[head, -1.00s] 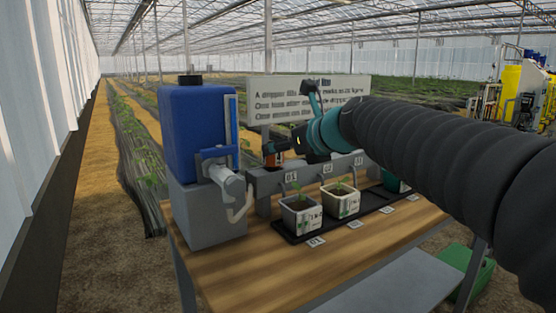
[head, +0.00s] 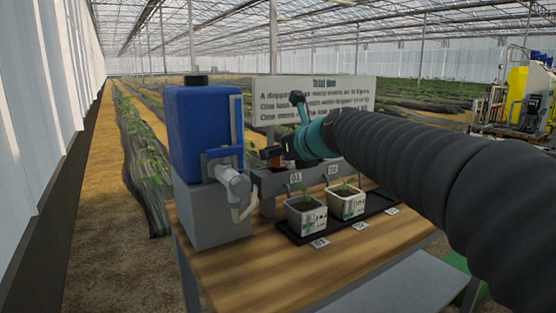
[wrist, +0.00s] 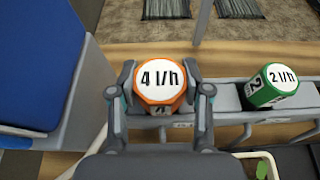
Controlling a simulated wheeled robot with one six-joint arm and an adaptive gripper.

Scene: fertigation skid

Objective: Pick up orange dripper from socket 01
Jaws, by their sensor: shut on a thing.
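The orange dripper (wrist: 160,82), with a white top marked "4 l/h", sits between the two fingers of my gripper (wrist: 160,88) in the wrist view. The gripper is shut on it, one finger on each side. In the head view, the dripper (head: 271,153) shows as a small orange patch above the grey rail (head: 311,178), near the "01" plate, with my gripper (head: 280,152) partly hiding it. My fingers and the dripper hide socket 01, so I cannot tell whether the dripper is clear of it.
A green "2 l/h" dripper (wrist: 271,88) stands in the rail to the right. The blue tank (head: 197,130) is close on the left, on a grey block (head: 210,213). Potted seedlings (head: 346,203) stand on a black tray in front. A sign (head: 315,92) stands behind.

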